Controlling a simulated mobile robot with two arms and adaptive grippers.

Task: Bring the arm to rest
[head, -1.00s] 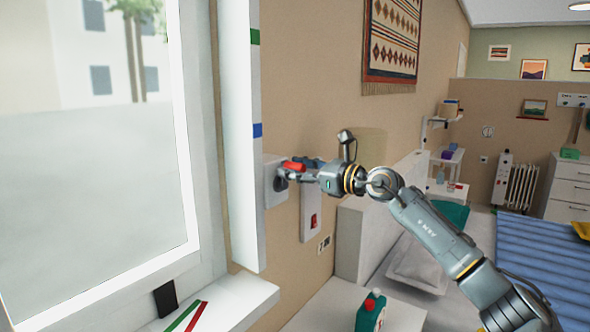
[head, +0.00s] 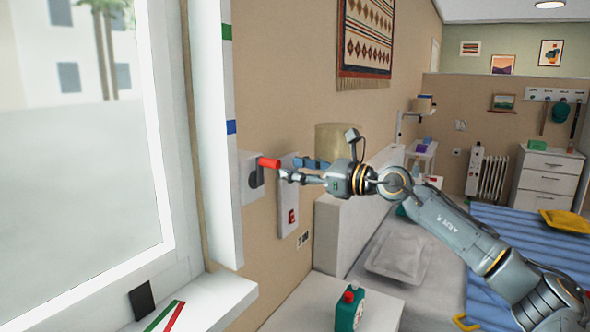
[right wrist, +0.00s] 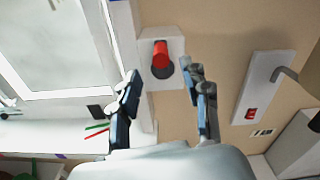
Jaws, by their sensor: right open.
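My right arm (head: 455,232) reaches in from the lower right toward the wall. Its gripper (head: 293,170) is open and empty, just to the right of a red handle (head: 268,163). In the right wrist view the two fingers of the gripper (right wrist: 162,88) are spread apart. The red handle (right wrist: 160,54) lies beyond the fingertips, with a gap between them. The handle sits on a dark base on a pale wall plate (head: 248,188). My left gripper is not in view.
A second wall panel (right wrist: 259,88) with a bent metal lever and a red switch is close on the right. The window frame (head: 216,140) stands to the left. A green bottle (head: 348,308) stands on a white surface below. The bed (head: 480,240) lies to the right.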

